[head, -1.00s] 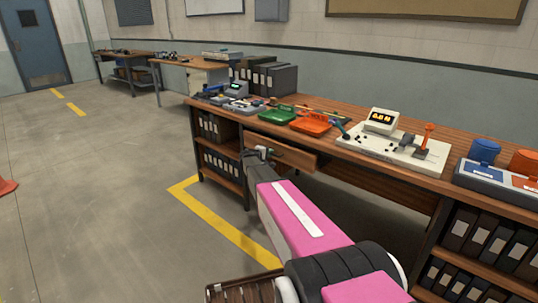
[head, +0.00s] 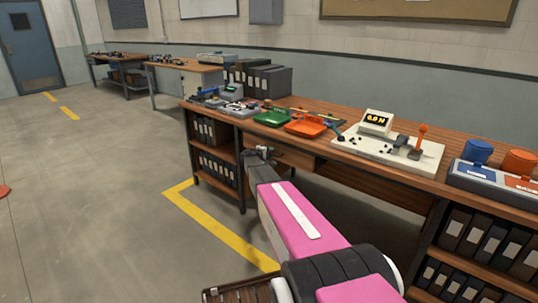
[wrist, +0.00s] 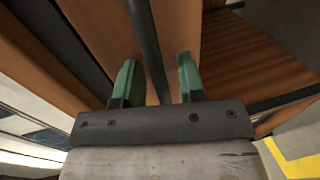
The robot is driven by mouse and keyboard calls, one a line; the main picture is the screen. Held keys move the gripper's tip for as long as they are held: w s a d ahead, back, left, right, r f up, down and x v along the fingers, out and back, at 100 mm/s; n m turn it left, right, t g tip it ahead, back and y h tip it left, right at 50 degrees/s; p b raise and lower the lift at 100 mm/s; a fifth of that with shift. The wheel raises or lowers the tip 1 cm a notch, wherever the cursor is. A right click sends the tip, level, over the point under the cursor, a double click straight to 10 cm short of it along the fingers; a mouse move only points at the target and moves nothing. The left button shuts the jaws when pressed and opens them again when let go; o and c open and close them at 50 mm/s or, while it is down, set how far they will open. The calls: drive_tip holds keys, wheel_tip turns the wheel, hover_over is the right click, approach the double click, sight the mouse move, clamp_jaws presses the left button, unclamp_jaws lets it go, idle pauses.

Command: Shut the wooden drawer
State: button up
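The wooden drawer (head: 299,161) sits under the left part of the long bench top. In the head view its front looks close to the bench edge; I cannot tell whether it is fully flush. In the wrist view the drawer front (wrist: 180,35) fills the upper middle, with a dark bar handle (wrist: 146,45) across it. My gripper (wrist: 157,78) has its two green fingers apart, one on each side of the handle, with gaps showing. In the head view my gripper (head: 257,153) is at the drawer's left end, partly hidden by my arm.
The bench top (head: 330,148) holds a green tray (head: 272,118), an orange tray (head: 306,126) and a white force meter board (head: 385,145). Shelves of dark binders (head: 218,168) stand left of the drawer.

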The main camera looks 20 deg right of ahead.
drive_tip(key=v, duration=1)
drive_tip(key=shift+s+a, duration=0.25)
drive_tip(key=shift+a, duration=0.1)
drive_tip(key=s+a+f+m+g+y, duration=0.2)
drive_tip(key=s+a+f+y, duration=0.1)
drive_tip(key=s, duration=0.9)
drive_tip(key=s+a+f+m+g+y, duration=0.2)
drive_tip(key=s+a+f+g+y, duration=0.1)
drive_tip(key=s, duration=1)
drive_tip(key=s+a+f+m+g+y, duration=0.2)
drive_tip(key=s+y, duration=0.5)
drive_tip(key=s, duration=0.6)
drive_tip(key=a+f+g, duration=0.1)
drive_tip(key=a, duration=0.1)
drive_tip(key=shift+a+m, duration=0.25)
drive_tip(key=shift+m, duration=0.05)
drive_tip(key=shift+s, duration=0.1)
